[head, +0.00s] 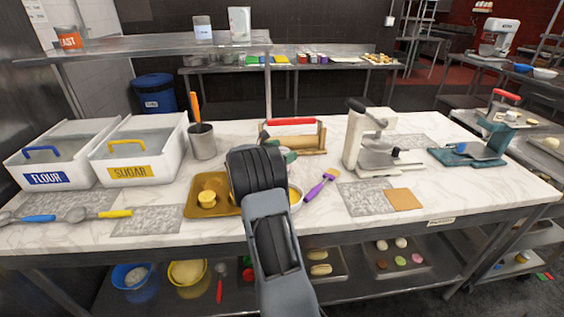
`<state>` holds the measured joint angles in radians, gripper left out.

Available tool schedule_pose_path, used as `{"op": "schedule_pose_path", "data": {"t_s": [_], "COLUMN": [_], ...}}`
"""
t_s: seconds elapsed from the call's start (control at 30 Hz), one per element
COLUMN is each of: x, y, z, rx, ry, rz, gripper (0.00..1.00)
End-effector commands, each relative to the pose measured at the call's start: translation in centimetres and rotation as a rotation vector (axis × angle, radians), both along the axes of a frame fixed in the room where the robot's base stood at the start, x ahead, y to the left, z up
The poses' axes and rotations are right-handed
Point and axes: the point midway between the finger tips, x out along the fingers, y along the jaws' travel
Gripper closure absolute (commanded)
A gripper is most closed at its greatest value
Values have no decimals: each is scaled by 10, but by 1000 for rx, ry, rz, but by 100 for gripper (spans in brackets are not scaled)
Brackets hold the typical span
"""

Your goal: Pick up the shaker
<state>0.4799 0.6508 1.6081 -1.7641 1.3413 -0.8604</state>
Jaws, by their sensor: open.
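I cannot pick out a shaker with certainty in the head view. My own arm stands in the middle of the picture, and its dark wrist covers part of the marble worktop (335,224). The jaws of my gripper are hidden behind the wrist. Small green and dark shapes (289,156) show just past the wrist, too covered to name. A clear container with a label (202,30) and a taller pale container (239,24) stand on the raised metal shelf, apart from my arm.
Flour bin (47,178), sugar bin (128,172) and a metal cup (202,142) stand left. A brown tray (194,209) and purple-handled brush (321,186) flank my arm. A red-handled rack (291,122) lies behind; a white press (357,140) stands right. The front right worktop is fairly clear.

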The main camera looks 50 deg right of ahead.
Motion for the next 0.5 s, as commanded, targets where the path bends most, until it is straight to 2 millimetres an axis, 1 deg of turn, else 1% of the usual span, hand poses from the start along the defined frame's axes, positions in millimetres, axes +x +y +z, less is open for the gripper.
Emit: {"op": "schedule_pose_path", "data": {"t_s": [0.17, 0.5], "x": [0, 0], "y": [0, 0], "z": [0, 0], "rx": [0, 0], "ry": [0, 0], "rz": [0, 0], "gripper": [6, 39]}}
